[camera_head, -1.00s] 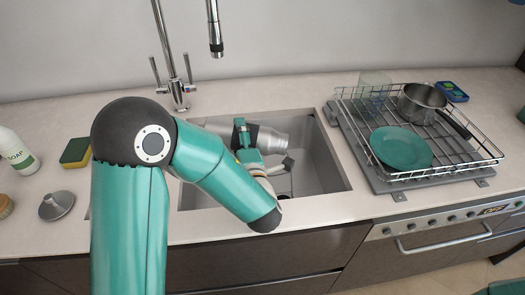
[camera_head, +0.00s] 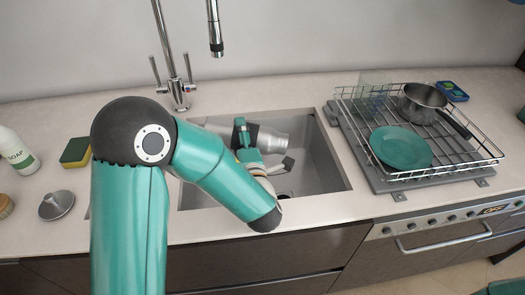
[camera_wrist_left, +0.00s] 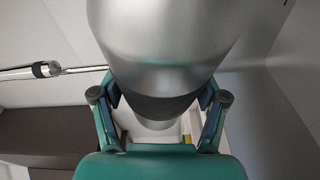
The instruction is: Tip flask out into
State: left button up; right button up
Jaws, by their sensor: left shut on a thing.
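The flask (camera_head: 272,141) is a silver metal cylinder with a dark band. In the head view it lies on its side over the sink (camera_head: 325,165), with its silver end toward the right. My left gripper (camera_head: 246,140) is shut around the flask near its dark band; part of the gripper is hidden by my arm. In the left wrist view the flask (camera_wrist_left: 165,45) fills the upper middle, between the two fingers of my left gripper (camera_wrist_left: 160,103). The flask's mouth and any contents cannot be made out. My right gripper is not in view.
A tall faucet (camera_head: 178,85) stands behind the sink. A dish rack (camera_head: 465,155) at right holds a teal plate (camera_head: 401,148), a pot (camera_head: 420,101) and a glass. At left are a sponge (camera_head: 75,152), a soap bottle (camera_head: 17,152) and a metal lid (camera_head: 56,205).

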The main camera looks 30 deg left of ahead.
pick_arm(q)
jog(key=f, duration=0.1)
jog(key=f+n+b, duration=0.2)
jog(key=shift+s+a+g+h, duration=0.1)
jog(key=shift+a+g+h, duration=0.2)
jog(key=shift+g+h, duration=0.1)
jog(key=f+n+h+b, duration=0.1)
jog(key=n+h+b, duration=0.1)
jog(key=n+b, duration=0.2)
jog(key=f+n+h+b, duration=0.2)
jog(key=n+h+b, duration=0.1)
jog(key=n+b, duration=0.1)
jog(key=d+f+n+h+b, duration=0.1)
jog(key=f+n+h+b, duration=0.1)
jog(key=n+b, duration=0.2)
jog(key=shift+f+h+b, duration=0.1)
jog(key=shift+h+b, duration=0.2)
jog(key=shift+b, duration=0.85)
